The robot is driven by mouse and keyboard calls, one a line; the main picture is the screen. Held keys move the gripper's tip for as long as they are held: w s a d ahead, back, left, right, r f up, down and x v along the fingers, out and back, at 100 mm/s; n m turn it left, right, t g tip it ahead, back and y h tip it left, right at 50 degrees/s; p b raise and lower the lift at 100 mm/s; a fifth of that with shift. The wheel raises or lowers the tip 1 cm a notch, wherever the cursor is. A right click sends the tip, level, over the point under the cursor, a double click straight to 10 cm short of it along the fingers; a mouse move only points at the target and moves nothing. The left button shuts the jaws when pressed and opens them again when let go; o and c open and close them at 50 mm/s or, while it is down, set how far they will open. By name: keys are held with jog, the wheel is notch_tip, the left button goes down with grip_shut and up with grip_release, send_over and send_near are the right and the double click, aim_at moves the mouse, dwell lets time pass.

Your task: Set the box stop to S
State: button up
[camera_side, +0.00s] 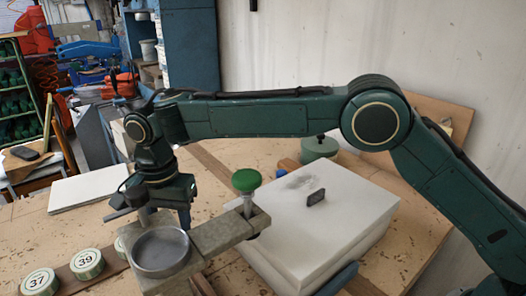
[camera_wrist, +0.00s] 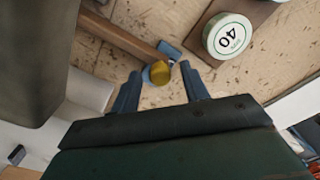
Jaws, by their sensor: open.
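My gripper (camera_side: 164,221) points down over the bench behind a round metal cup in the side view. In the wrist view its two blue-grey fingers (camera_wrist: 160,72) are apart, with nothing gripped. A yellow round knob (camera_wrist: 159,73) with a small blue piece (camera_wrist: 169,50) beside it shows between the fingertips, at the end of a wooden strip (camera_wrist: 125,37). I cannot tell whether the fingers are level with the knob or above it. This may be the box stop; no S mark is legible. The knob is hidden in the side view.
The metal cup (camera_side: 160,252) sits on a grey bracket (camera_side: 225,236) with a green knob (camera_side: 246,180), close to my gripper. A white box (camera_side: 350,205) with a dark handle stands right. Numbered discs (camera_side: 87,264) lie front left; disc 40 (camera_wrist: 228,36) is near my fingers.

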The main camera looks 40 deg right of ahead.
grip_shut()
jog(key=shift+d, duration=1.8)
grip_release()
jog(key=shift+a+r, duration=0.1)
jog(key=shift+r, duration=0.05)
